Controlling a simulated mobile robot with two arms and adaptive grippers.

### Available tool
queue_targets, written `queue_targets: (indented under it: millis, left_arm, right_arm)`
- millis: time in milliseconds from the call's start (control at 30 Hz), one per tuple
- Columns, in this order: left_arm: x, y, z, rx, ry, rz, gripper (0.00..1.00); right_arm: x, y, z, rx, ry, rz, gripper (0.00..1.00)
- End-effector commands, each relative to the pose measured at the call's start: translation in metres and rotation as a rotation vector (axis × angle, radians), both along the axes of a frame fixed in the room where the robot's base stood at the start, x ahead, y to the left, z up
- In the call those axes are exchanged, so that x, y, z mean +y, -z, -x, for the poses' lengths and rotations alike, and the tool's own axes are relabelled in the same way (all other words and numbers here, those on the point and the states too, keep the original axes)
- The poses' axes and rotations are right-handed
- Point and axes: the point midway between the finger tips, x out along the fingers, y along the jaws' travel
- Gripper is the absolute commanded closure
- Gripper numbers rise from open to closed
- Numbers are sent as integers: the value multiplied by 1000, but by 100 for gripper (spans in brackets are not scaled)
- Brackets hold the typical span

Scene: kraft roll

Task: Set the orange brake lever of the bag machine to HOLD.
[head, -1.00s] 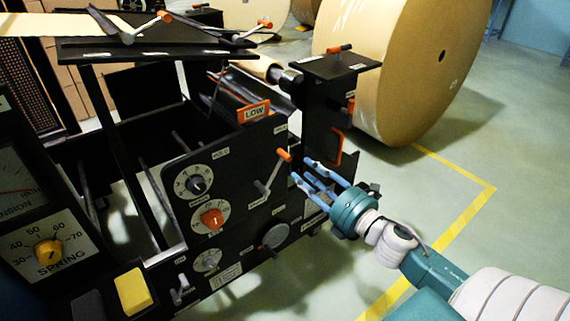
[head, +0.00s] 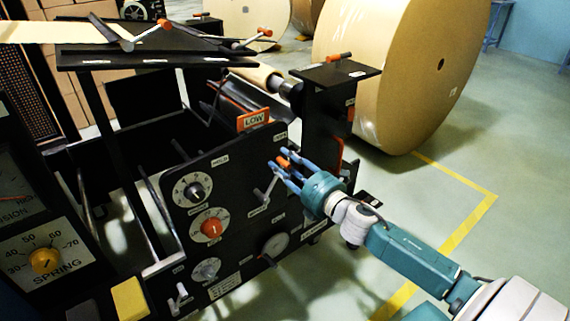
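The brake lever (head: 269,184) is a grey crank on the bag machine's black front panel, with an orange knob (head: 283,161) at its upper end. It leans up and to the right. A small label that seems to read HOLD (head: 220,160) sits up and left of it; the other labels near it are too small to read surely. My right gripper (head: 276,160) has its blue fingers apart, one on each side of the orange knob. Whether they touch the knob is unclear. My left gripper is not in view.
A narrow post (head: 323,120) stands just behind my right gripper. A large kraft roll (head: 410,70) stands behind. The floor at right is open.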

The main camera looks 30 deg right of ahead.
Motion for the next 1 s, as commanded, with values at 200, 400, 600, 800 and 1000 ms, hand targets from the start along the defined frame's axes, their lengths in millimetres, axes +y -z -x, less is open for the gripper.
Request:
queue_targets:
  millis: [200, 400, 600, 800, 1000]
  left_arm:
    - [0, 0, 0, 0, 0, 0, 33]
    - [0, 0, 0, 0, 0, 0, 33]
    - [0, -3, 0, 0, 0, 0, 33]
    - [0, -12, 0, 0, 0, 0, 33]
    - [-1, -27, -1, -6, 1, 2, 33]
  right_arm:
    - [0, 0, 0, 0, 0, 0, 99]
    - [0, 0, 0, 0, 0, 0, 100]
    - [2, -2, 0, -2, 1, 17, 100]
    - [9, -9, 1, -7, 0, 88, 100]
    - [23, -16, 2, -17, -1, 207, 100]
